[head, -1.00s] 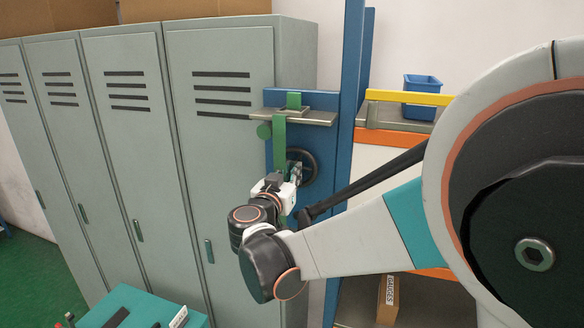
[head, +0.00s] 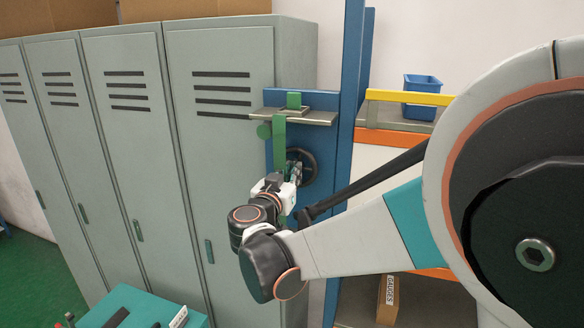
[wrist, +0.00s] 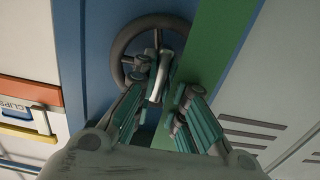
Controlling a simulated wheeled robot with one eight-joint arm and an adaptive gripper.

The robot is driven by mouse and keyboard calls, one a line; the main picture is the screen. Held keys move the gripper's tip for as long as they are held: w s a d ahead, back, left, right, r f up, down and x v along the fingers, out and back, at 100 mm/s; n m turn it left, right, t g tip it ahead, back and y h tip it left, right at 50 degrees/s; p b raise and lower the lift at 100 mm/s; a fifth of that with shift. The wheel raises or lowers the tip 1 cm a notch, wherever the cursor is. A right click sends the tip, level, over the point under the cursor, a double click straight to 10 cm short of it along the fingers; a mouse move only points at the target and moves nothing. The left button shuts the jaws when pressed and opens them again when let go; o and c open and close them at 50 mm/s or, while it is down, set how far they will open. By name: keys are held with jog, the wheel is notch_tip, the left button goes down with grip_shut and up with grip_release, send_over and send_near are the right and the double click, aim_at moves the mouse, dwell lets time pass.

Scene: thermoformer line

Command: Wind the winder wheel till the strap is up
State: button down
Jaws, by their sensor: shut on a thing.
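The winder wheel (head: 309,166) is a dark ring on a blue plate beside the lockers. It also shows in the wrist view (wrist: 121,47), with spokes and a pale handle (wrist: 165,68) near its lower rim. My gripper (head: 296,172) is at the wheel. In the wrist view my gripper (wrist: 160,92) has its teal-lined fingers on both sides of the handle, shut on it. The green strap (head: 279,135) hangs down from a metal ledge, left of the wheel; my gripper hides its lower part. A broad green band (wrist: 222,55) runs beside the wheel in the wrist view.
The metal ledge (head: 318,118) juts out above the wheel, with a small green block on it. Grey lockers (head: 215,60) stand close on the left. A blue post (head: 347,90) and a shelf with a blue bin (head: 421,84) are on the right.

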jog(key=m+b, duration=0.1)
jog(key=m, duration=0.3)
jog(key=shift+m, duration=0.4)
jog(key=shift+m+b, duration=0.8)
jog(key=shift+m, duration=1.6)
jog(key=m+b, duration=0.1)
jog(key=m, duration=0.3)
jog(key=shift+m, duration=0.4)
jog(key=c, duration=1.6)
grip_release()
jog(key=shift+a, duration=0.1)
jog(key=shift+o, duration=0.2)
